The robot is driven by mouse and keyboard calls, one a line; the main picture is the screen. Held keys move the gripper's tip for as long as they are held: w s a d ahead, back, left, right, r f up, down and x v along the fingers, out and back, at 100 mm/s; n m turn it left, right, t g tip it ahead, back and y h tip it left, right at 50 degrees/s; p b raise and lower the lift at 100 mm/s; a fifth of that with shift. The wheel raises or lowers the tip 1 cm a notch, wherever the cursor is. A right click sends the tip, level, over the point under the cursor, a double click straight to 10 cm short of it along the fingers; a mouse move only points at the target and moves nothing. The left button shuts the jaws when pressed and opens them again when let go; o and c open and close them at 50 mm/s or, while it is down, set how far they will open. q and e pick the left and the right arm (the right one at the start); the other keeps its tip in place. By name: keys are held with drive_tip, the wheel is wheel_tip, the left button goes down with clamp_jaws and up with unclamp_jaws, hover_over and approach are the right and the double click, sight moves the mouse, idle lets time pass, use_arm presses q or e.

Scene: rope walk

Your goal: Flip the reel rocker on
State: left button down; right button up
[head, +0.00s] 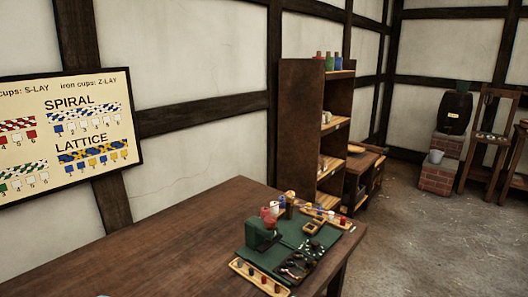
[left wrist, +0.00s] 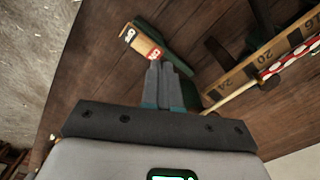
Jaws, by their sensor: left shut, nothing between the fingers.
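My left gripper (left wrist: 163,68) shows in the left wrist view, its two fingers together with nothing between them. In the head view a green machine (head: 262,232) stands on the wooden table (head: 150,245); no rocker can be made out there. My right gripper is in neither view.
A wooden rule with numbers (left wrist: 265,65) and a red-and-white rod (left wrist: 290,62) lie right of the gripper. The table also holds a tray of small pegs (head: 259,279) and a green mat (head: 285,250). A shelf (head: 300,130) stands behind. The table's left part is clear.

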use_arm(q)
drive_tip(key=shift+f+b, duration=1.15)
drive_tip(key=shift+f, duration=0.15)
idle(0.5)
drive_tip(key=shift+r, duration=0.2)
wheel_tip(320, 180, up, 8)
drive_tip(key=p, duration=0.6)
drive_tip(key=shift+f, duration=0.15)
